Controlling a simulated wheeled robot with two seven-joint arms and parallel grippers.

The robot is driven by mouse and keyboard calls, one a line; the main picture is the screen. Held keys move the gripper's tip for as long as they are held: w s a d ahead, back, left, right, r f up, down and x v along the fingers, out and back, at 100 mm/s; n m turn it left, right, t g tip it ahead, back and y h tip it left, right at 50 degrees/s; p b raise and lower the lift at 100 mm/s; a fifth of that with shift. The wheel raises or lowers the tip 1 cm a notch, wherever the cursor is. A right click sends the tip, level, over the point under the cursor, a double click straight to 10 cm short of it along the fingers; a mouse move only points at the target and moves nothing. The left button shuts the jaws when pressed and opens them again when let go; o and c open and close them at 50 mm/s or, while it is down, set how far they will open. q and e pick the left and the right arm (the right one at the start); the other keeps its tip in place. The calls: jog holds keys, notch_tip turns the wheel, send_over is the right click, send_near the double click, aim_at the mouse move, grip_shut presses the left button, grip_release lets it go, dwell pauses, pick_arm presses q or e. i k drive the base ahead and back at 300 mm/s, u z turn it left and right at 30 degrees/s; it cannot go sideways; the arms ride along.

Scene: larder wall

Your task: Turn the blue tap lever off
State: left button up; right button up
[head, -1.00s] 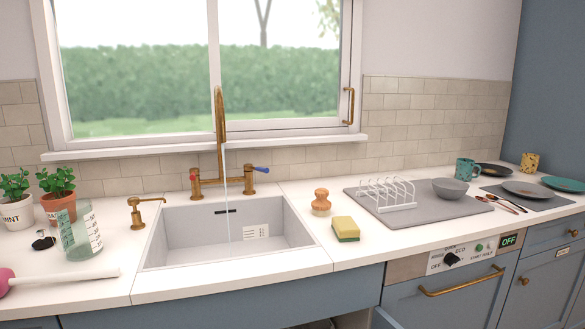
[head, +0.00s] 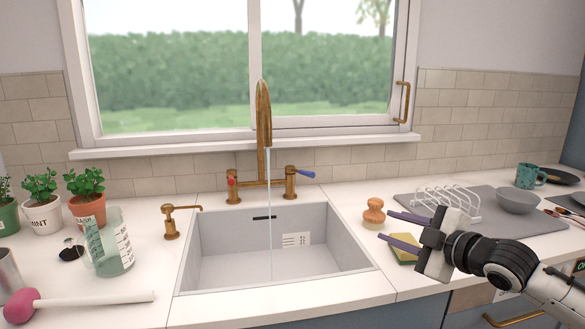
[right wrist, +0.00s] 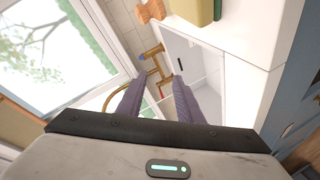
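The brass tap (head: 263,130) stands behind the sink, with a thin stream of water running from its spout into the basin (head: 230,262). Its blue lever (head: 300,172) is on the right valve and points out to the right. A red-marked handle (head: 231,182) is on the left valve. My right gripper (head: 388,226) is open and empty, in front of the tap and to its right, apart from the lever. In the right wrist view its two purple fingers (right wrist: 155,100) are spread, with the tap (right wrist: 152,72) beyond them. My left gripper is not in view.
A wooden brush (head: 374,212) and a sponge (head: 402,250) lie right of the sink, close to my right gripper. A dish rack (head: 440,203) and bowl (head: 517,201) sit on a grey mat. A soap dispenser (head: 171,222), glass jar (head: 107,250) and plunger (head: 80,303) are at left.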

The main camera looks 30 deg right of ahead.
aim_at(288, 169)
jog(key=z, duration=0.05)
jog(key=i, duration=1.05)
jog(key=u, duration=0.05)
